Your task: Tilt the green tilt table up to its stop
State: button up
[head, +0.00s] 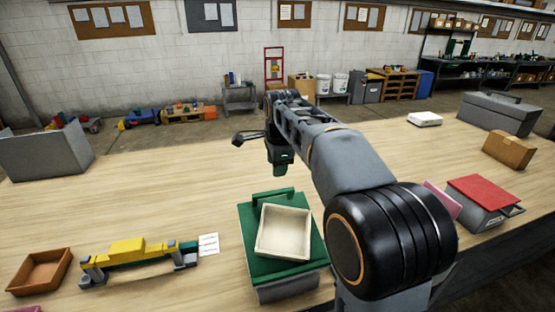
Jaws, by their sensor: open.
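The green tilt table (257,268) stands on the wooden workbench at the lower middle of the head view. Its green plate looks about level on a grey base (288,291). A green bar handle (273,195) runs along its far edge. A cream open tray (284,233) sits on the plate and looks empty. My gripper (280,169) is open and points down beyond the handle, apart from it in the picture. Its exact height above the bench is hard to tell. My arm covers the area to the right of the tilt table.
To the left are a yellow-and-green clamp-like device (132,253), a white paper (208,244) and a brown tray (40,271). A grey bin (47,152) stands far left. On the right are a red-lidded box (484,195), brown box (508,150) and grey toolbox (497,113). The bench's middle left is clear.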

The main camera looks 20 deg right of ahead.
jog(key=shift+v, duration=1.05)
jog(key=s+f+n, duration=0.6)
jog(key=s+n, duration=0.3)
jog(key=s, duration=0.1)
jog(key=s+f+n+t, duration=0.1)
jog(key=s+f+n, duration=0.5)
jog(key=s+n, duration=0.3)
jog(key=shift+s+f+t, duration=0.3)
jog(key=shift+s, duration=0.7)
